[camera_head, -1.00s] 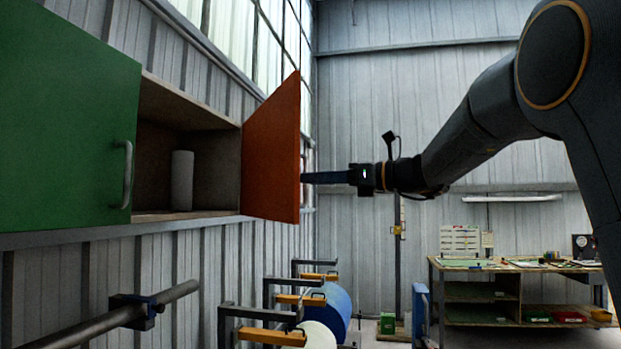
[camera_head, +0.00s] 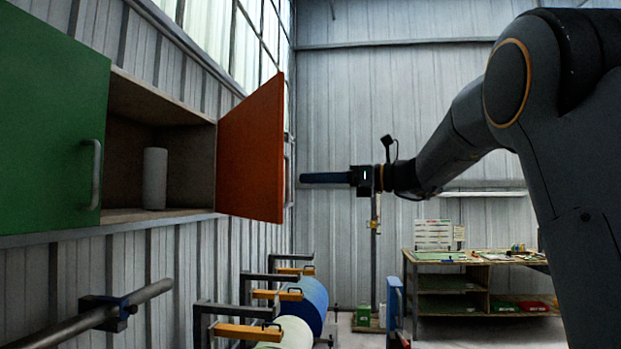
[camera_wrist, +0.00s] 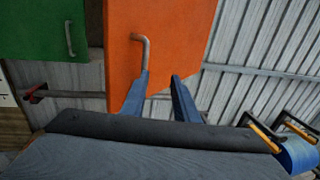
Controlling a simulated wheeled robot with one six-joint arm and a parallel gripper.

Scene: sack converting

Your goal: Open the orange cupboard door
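The orange cupboard door (camera_head: 252,155) stands swung out from the cupboard, its inner face toward the head camera. The open compartment (camera_head: 187,165) shows beside it. In the wrist view the orange door (camera_wrist: 180,35) shows its outer face with a grey bar handle (camera_wrist: 146,48). My gripper (camera_head: 302,178) is to the right of the door's free edge in the head view, with a small gap between. In the wrist view its two blue fingers (camera_wrist: 162,75) are apart with nothing between them. The left fingertip overlaps the handle's lower end; I cannot tell whether they touch.
A shut green door (camera_head: 50,120) is left of the compartment, which holds a pale cylinder (camera_head: 155,178). A rail (camera_head: 150,291) and roll holders with a blue roll (camera_head: 312,300) are below. A workbench (camera_head: 480,258) stands at the back right.

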